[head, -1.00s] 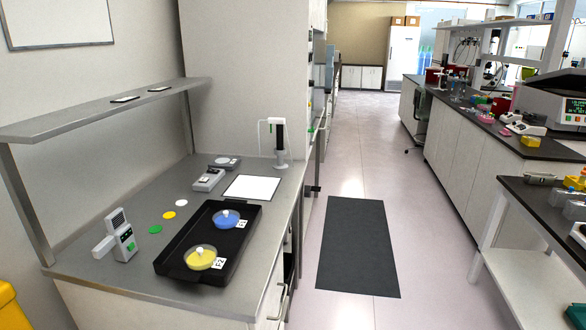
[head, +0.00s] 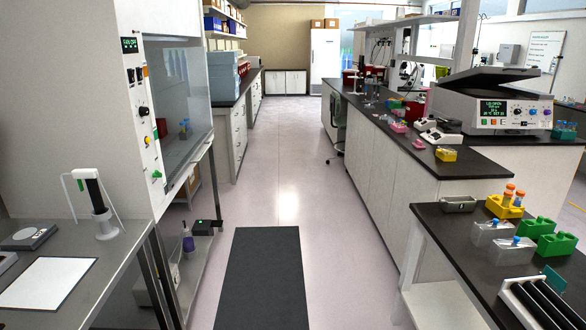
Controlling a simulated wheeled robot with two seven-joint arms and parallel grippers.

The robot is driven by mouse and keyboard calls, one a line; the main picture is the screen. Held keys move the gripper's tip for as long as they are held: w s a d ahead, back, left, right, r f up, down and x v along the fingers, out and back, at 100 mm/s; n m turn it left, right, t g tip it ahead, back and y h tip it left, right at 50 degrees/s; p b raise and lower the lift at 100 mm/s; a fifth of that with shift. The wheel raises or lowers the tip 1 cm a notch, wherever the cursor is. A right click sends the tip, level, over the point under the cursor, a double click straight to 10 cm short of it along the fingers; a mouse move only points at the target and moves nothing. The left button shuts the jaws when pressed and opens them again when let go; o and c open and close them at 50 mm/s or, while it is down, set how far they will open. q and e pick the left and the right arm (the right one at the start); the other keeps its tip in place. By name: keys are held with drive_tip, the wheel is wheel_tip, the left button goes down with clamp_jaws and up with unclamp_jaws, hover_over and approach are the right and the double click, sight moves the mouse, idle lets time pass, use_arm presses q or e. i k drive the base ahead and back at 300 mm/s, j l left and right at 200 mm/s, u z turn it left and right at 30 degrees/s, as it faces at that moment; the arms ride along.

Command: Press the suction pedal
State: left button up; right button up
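A small black box with a green light (head: 207,226) sits low at the outer edge of a shelf under the hood, left of the aisle. It may be the suction pedal, but it is too small to tell. A bottle with a purple lower part (head: 188,243) stands beside it on the same low shelf (head: 196,262). The hood (head: 143,120) above has a control panel with knobs and buttons and a glass front. Neither of my grippers is in view.
A dark mat (head: 262,280) lies on the aisle floor, which is clear ahead. A grey bench (head: 105,262) with a pipette stand (head: 103,205) is at left. A dark-topped table (head: 450,225) with tube racks is at right, with a long bench (head: 385,135) behind it.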

sight(214, 222)
drive_tip(key=i+l+u, duration=0.1)
drive_tip(key=i+u, duration=0.15)
drive_tip(key=i, duration=1.65)
drive_tip(key=i+u, duration=0.2)
drive_tip(key=i, duration=0.25)
drive_tip(key=i+l+u, duration=0.2)
drive_tip(key=i, duration=0.25)
drive_tip(key=i+l+u, duration=0.2)
drive_tip(key=i, duration=0.25)
drive_tip(key=i+l+u, duration=0.2)
drive_tip(key=i, duration=0.25)
